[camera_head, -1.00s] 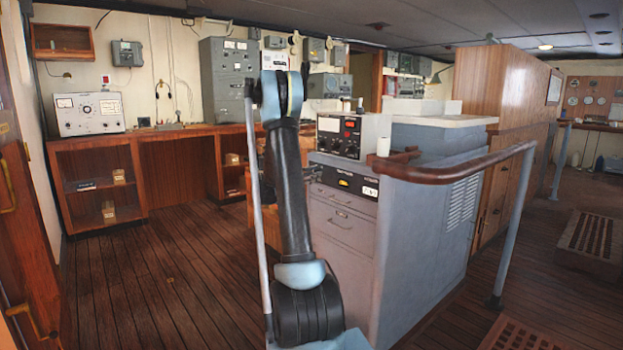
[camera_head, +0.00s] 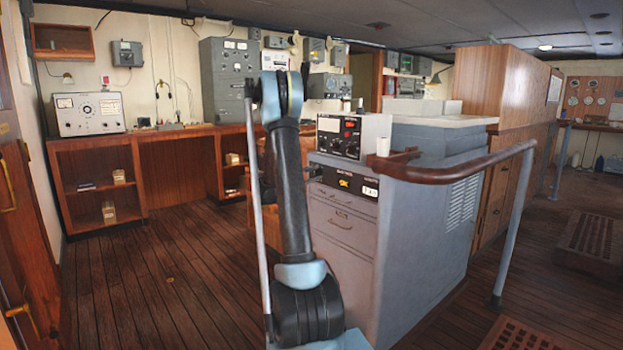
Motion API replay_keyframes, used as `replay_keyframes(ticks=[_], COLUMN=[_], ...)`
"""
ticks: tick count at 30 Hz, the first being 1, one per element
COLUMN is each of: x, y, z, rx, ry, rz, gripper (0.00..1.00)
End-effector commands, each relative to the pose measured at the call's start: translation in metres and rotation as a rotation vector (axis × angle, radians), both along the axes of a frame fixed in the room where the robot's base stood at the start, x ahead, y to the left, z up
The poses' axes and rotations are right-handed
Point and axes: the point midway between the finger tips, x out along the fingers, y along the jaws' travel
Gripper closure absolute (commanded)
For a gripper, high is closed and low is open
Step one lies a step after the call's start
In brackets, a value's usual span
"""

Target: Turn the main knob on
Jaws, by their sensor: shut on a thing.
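My gripper (camera_head: 312,171) shows only as a small dark part to the right of my arm, at the left end of the black panel (camera_head: 349,184) on the grey console. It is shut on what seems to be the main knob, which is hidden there. I cannot make out the knob's shape or which way it points. The black panel has a yellow mark and white labels on its visible part. The rest of the gripper is behind my arm.
A brown handrail (camera_head: 470,170) runs to the right. A wooden counter (camera_head: 180,133) lines the back wall. The plank floor at left is clear.

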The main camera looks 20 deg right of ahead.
Motion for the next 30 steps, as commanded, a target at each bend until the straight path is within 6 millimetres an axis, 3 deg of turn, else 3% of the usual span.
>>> replay_keyframes(ticks=[15, 16, 18, 30], x=[-0.0024, -0.0024, -0.0023, -0.0018], y=[-0.0005, -0.0005, -0.0005, 0.0031], z=[-0.0017, -0.0017, -0.0016, -0.0008], rx=[0.01, 0.01, 0.01, 0.008], ry=[-0.019, -0.019, -0.018, -0.017], rz=[-0.004, -0.004, -0.004, -0.001], gripper=[0.95, 0.65, 0.51, 0.51])
